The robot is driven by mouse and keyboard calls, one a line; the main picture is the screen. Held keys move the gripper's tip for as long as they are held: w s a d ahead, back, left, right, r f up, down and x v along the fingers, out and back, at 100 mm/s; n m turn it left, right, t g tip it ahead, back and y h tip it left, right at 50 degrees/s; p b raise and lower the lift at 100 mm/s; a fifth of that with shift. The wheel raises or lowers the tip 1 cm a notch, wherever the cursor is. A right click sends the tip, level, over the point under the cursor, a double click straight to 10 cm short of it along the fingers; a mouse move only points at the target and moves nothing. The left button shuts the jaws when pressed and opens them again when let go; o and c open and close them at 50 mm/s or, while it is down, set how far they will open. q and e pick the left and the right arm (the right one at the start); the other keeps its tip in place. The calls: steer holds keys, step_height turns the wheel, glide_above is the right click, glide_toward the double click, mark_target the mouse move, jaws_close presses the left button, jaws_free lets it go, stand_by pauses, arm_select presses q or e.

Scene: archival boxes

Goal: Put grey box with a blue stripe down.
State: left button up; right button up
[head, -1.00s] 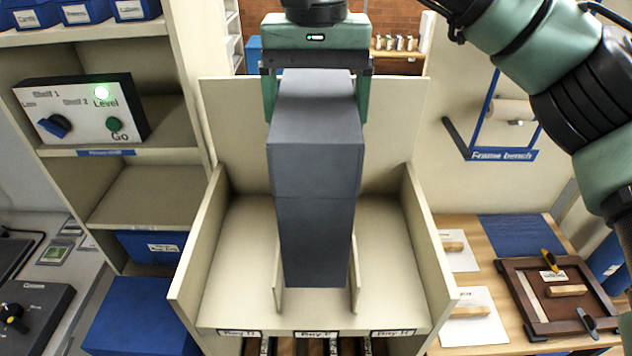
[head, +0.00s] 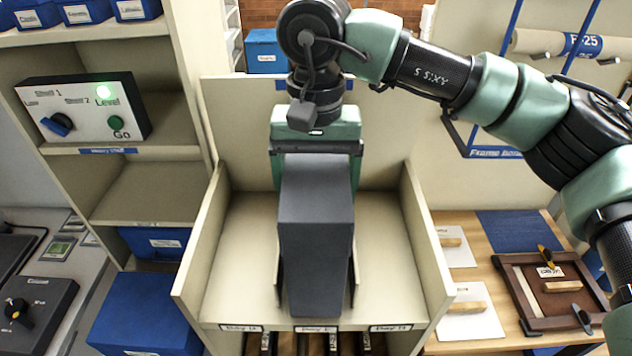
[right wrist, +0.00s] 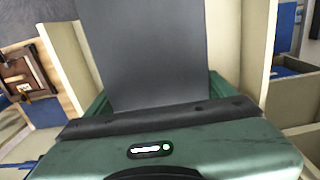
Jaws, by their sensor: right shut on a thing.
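The dark grey box (head: 316,240) stands upright in the middle bay of the cream open-topped rack (head: 240,240), between two low dividers. No blue stripe shows on the faces I see. My right gripper (head: 316,168) comes down from above and behind and is shut on the box's upper part. The right wrist view also shows the grey box (right wrist: 150,55) in front of the gripper's green body (right wrist: 170,145). The box's underside is hidden, so I cannot tell whether it rests on the rack floor. My left gripper is out of view.
The bays on both sides of the box are empty. Left stand a shelf unit with a control panel (head: 85,108) and a blue box (head: 145,312). Right is a wooden bench with a brown frame (head: 550,290). My right arm spans the upper right.

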steer(key=shift+w, duration=0.2)
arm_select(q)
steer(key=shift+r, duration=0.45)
arm_select(e)
steer(key=shift+f, duration=0.25)
steer(key=o, duration=1.7)
steer(key=shift+f, duration=0.25)
steer(key=shift+o, duration=1.3)
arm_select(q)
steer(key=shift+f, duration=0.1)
arm_select(e)
steer(key=shift+r, duration=0.1)
steer(key=shift+r, duration=0.1)
